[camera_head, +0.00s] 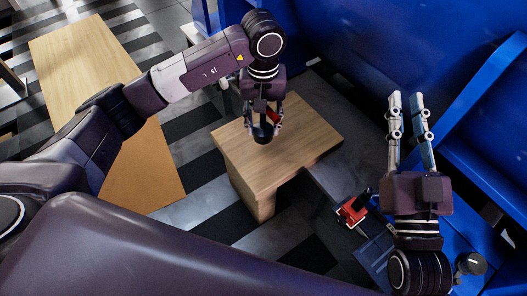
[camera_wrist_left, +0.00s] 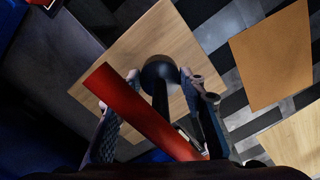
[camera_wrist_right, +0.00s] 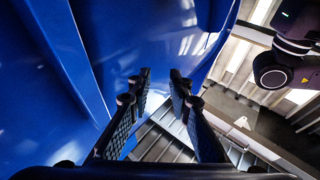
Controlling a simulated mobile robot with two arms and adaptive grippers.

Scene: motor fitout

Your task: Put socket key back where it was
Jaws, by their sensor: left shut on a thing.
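My left gripper (camera_head: 264,126) is shut on the socket key (camera_head: 263,136), which has a red bar-shaped handle, a black shaft and a rounded black end. In the left wrist view the red handle (camera_wrist_left: 135,108) slants across in front of the fingers, and the black shaft runs between them. The black end points down above the light wooden table (camera_head: 310,128). I cannot tell the height of the gap beneath it. My right gripper (camera_head: 409,100) is open and empty, with its fingers apart in front of the blue structure.
A red and black object (camera_head: 352,211) sits on a dark surface right of the wooden table. Blue panels (camera_head: 370,40) stand behind and to the right. A longer wooden table (camera_head: 85,60) is at the left. The wooden top around the key looks clear.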

